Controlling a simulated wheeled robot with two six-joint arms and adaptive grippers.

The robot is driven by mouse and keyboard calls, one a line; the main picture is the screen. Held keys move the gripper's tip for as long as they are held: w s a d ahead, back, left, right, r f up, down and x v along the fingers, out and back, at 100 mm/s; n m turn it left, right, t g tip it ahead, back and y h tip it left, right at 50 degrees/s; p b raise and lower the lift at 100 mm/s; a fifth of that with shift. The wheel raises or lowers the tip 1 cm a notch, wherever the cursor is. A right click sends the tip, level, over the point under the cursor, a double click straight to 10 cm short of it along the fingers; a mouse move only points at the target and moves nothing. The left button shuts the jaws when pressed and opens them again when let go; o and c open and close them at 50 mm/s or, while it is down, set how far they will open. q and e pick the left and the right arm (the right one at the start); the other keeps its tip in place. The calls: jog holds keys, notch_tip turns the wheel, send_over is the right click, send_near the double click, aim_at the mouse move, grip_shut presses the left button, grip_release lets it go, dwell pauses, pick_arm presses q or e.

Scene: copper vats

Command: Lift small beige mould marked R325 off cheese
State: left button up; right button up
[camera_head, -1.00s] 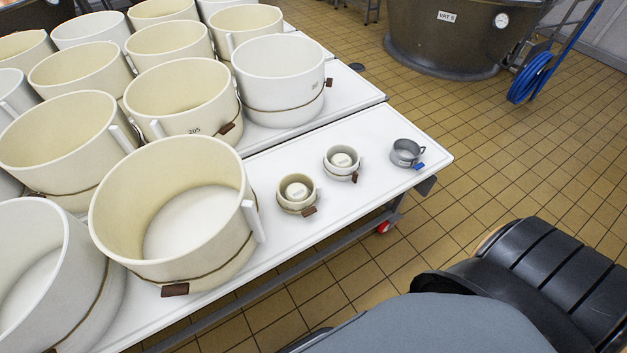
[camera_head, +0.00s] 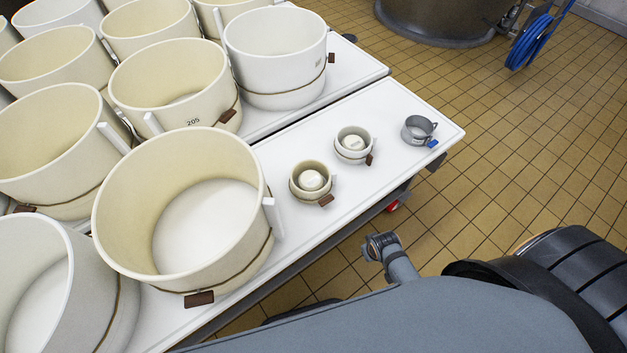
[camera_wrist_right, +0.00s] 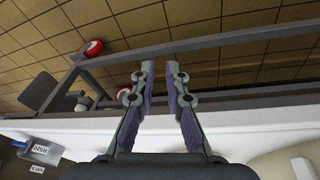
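A small beige mould (camera_head: 298,190) with a brown tag stands on the white table, around a round white cheese (camera_head: 311,180). Its marking is too small to read. A similar, paler small mould (camera_head: 342,154) around a white cheese stands behind it, to the right. My right gripper (camera_wrist_right: 158,70) is open and empty in the right wrist view, over the table's edge and frame, with no mould between its fingers. In the head view a jointed grey part of my arm shows in front of the table, apart from the moulds. My left gripper is not in view.
A grey metal mould (camera_head: 416,134) with a blue tag stands at the table's right end. Large cream moulds (camera_head: 120,215) crowd the left. The table (camera_head: 395,110) has a bare strip around the small moulds. A red caster (camera_wrist_right: 91,47) and frame bars lie below.

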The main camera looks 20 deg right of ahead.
jog(key=w+a+r+n, duration=0.15)
jog(key=w+r, duration=0.35)
jog(key=r, duration=0.7)
notch_tip(320, 180, up, 6)
jog(key=n+g+b, duration=0.1)
jog(key=n+g, duration=0.1)
jog(key=n, duration=1.8)
send_over(323, 188)
jog(key=d, duration=0.1)
jog(key=shift+m+y, duration=0.25)
jog(key=shift+y, duration=0.15)
jog(key=f, duration=0.3)
jog(key=f+b, duration=0.1)
jog(key=f, duration=0.1)
jog(key=shift+w+f, duration=0.3)
jog(key=shift+f, duration=0.05)
jog(key=f, duration=0.3)
jog(key=a+f, duration=0.1)
jog(key=shift+s+f+b, duration=0.15)
jog(key=shift+s+b, duration=0.15)
jog(key=shift+b, duration=0.1)
jog(key=shift+f, duration=0.45)
jog(key=shift+c, duration=0.3)
